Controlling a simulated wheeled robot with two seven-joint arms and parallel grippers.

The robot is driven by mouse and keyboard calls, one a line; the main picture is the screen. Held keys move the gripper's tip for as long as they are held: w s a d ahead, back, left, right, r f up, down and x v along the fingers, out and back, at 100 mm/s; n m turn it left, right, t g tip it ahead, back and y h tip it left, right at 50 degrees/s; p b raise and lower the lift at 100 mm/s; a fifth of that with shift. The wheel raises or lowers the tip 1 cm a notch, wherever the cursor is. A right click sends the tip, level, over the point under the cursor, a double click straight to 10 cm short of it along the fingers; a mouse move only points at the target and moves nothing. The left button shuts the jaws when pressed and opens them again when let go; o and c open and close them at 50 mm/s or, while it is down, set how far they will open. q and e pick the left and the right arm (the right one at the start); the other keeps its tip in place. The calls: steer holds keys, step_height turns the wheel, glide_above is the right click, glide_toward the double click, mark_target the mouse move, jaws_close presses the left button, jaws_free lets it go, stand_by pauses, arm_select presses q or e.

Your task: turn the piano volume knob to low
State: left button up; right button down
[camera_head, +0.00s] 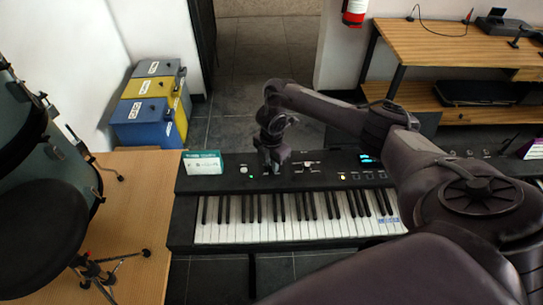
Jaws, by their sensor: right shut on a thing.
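The black piano keyboard (285,233) stands in the middle, with its control panel behind the white and black keys. My right gripper (271,167) points down onto the left part of this panel, with my right arm reaching over from the right. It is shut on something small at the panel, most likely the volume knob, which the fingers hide. The knob's turn and any marks around it cannot be read. A pale round control (243,170) shows on the panel just left of the fingers, with a small green light near it. My left gripper is not in view.
A white and teal box (203,162) stands on the piano's left end. A wooden platform (140,215) with drums (40,230) is at left. Blue, yellow and grey bins (150,100) stand behind. A wooden desk (450,45) is at back right. My arm covers the piano's right part.

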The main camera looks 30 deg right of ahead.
steer(key=c, duration=1.3)
jaws_free()
steer(key=shift+o, duration=0.2)
steer(key=shift+r, duration=0.25)
step_height(320, 180, up, 7)
steer(key=shift+r+p, duration=0.2)
steer(key=shift+p, duration=0.5)
